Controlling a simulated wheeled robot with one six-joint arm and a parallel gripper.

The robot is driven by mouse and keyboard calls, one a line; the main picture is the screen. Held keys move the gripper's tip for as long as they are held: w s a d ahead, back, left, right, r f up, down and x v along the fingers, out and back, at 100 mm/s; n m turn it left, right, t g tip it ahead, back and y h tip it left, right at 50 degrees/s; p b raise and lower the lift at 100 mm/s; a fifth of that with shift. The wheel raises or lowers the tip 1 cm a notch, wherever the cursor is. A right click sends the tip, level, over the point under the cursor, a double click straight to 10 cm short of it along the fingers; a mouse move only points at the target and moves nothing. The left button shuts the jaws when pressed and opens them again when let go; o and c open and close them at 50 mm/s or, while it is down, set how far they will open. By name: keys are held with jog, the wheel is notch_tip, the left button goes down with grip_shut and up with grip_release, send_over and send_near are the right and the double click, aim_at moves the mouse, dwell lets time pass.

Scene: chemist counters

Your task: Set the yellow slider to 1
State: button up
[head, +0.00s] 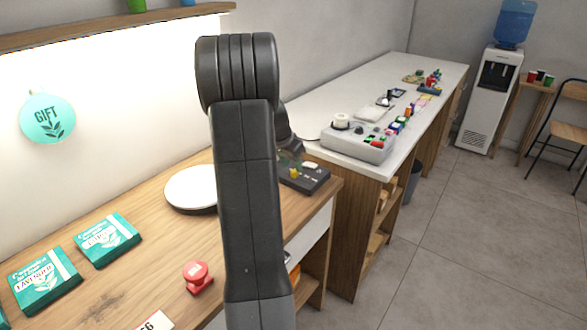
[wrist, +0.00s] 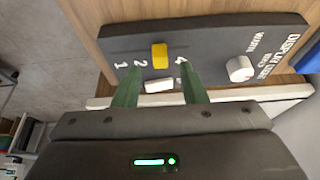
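The yellow slider (wrist: 160,55) stands on a dark control panel (wrist: 205,42) in the wrist view. It sits between the printed 2 and 4, with the 1 further left; no 3 shows. I cannot tell whether the fingers touch the panel. In the head view the panel (head: 312,182) and slider (head: 294,173) show beside my arm.
The panel lies at the right end of a wooden counter (head: 150,240). A round white-topped disc (head: 190,187), green boxes (head: 108,239) and a red stamp-like object (head: 197,275) are on it. A grey device (head: 357,145) stands on the white counter beyond. A blue object (wrist: 308,60) adjoins the panel.

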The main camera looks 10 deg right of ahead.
aim_at(295, 171)
jog(key=shift+x, duration=1.7)
grip_shut()
